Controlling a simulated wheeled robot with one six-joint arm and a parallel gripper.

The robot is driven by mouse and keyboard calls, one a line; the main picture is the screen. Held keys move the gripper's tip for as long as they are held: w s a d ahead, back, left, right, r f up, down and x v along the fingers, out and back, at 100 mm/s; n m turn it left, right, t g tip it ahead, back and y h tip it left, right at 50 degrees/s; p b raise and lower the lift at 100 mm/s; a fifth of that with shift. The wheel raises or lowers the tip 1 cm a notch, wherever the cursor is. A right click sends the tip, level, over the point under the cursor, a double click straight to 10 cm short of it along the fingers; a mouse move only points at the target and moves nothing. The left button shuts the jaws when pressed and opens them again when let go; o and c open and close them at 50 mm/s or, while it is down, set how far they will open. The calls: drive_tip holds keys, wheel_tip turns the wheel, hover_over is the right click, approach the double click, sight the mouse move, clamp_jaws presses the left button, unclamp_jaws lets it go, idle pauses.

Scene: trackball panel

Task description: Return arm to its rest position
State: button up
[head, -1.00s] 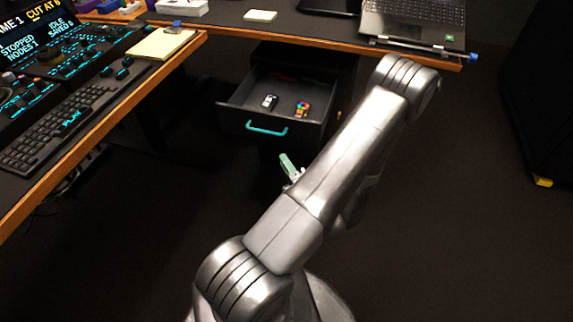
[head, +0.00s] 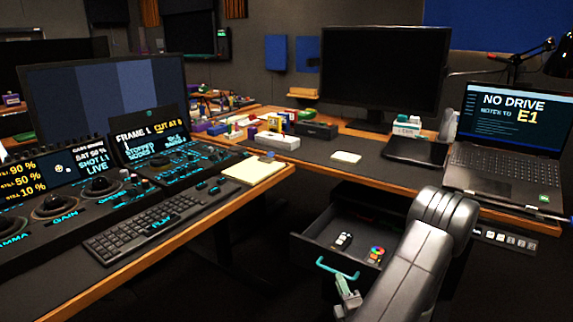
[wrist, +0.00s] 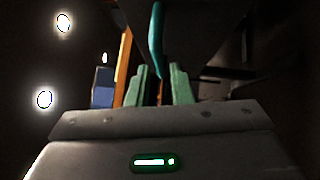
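My arm (head: 410,268) reaches from the lower right of the head view. My gripper (head: 342,281), with pale green fingers, is just below and in front of the teal drawer handle (head: 337,268). The teal handle (wrist: 156,38) shows beyond the fingertips; I cannot tell the exact distance. My base and lower arm are out of the head view.
The drawer (head: 313,236) is pulled open, with a black-and-white item (head: 343,240) and a colourful item (head: 376,253) inside. The desk with the laptop (head: 507,150) is above it. A console desk with a keyboard (head: 150,225) stands at left.

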sight(336, 272)
drive_tip(key=shift+x, duration=2.4)
drive_tip(key=shift+b, duration=0.3)
